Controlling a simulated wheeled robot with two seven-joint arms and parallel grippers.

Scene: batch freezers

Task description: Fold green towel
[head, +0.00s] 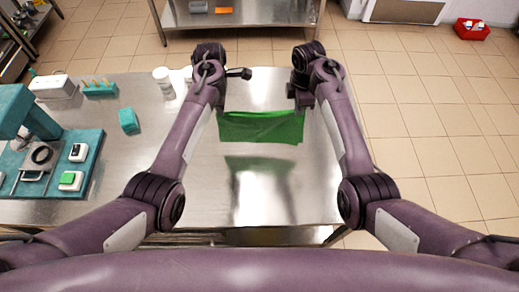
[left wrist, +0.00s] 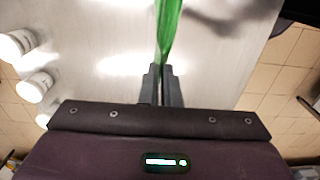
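The green towel (head: 262,127) hangs stretched between my two grippers above the metal table, with its reflection below it. My left gripper (head: 222,106) is at the towel's left upper corner. In the left wrist view the fingers of my left gripper (left wrist: 162,72) are together with the towel (left wrist: 168,28) between them, seen edge-on. My right gripper (head: 302,106) is at the towel's right upper corner; its fingers are mostly hidden by the wrist, but the towel's right end hangs from it.
The metal table (head: 205,195) is bare under and in front of the towel. White bottles (head: 164,82) stand left of my left gripper, and a teal block (head: 129,121) lies further left. A teal machine (head: 50,150) fills the left end. A second table (head: 240,14) stands behind.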

